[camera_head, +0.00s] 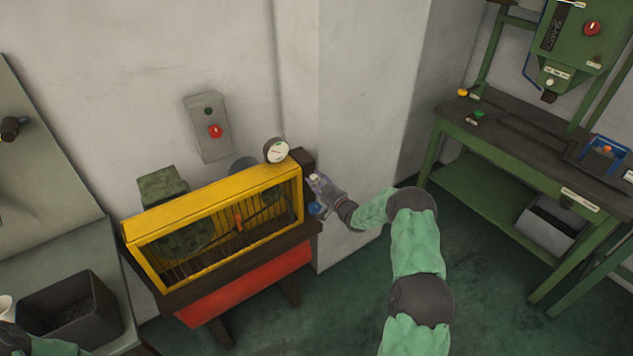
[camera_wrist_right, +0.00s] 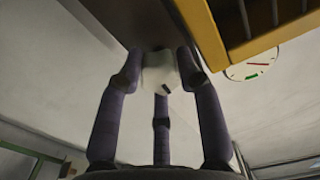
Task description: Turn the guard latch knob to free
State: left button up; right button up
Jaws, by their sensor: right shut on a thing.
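The guard latch knob (camera_wrist_right: 160,72), pale and rounded with a dark mark, sits on the dark end post of the yellow-framed guard. My right gripper (camera_wrist_right: 160,75) has its fingers closed around the knob in the wrist view. In the head view the right gripper (camera_head: 316,186) reaches the right end of the guard (camera_head: 205,205), and its fingers cover most of the knob. The guard is a yellow frame with bars over a machine.
A round gauge (camera_head: 277,151) stands at the guard's top right corner. A grey switch box (camera_head: 207,125) with a red knob hangs on the wall. A green bench (camera_head: 530,150) stands at right, with open floor before it. A dark bin (camera_head: 120,313) is at lower left.

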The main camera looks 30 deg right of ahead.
jog(key=m+b, duration=0.2)
jog(key=m, duration=0.1)
jog(key=m+b, duration=0.2)
jog(key=m, duration=0.3)
jog(key=shift+d+r, duration=0.1)
jog(key=shift+r, duration=0.05)
jog(key=m, duration=0.9)
jog(key=shift+m, duration=0.4)
jog(key=shift+d, duration=0.1)
jog(key=o, duration=1)
jog(key=shift+o, duration=0.8)
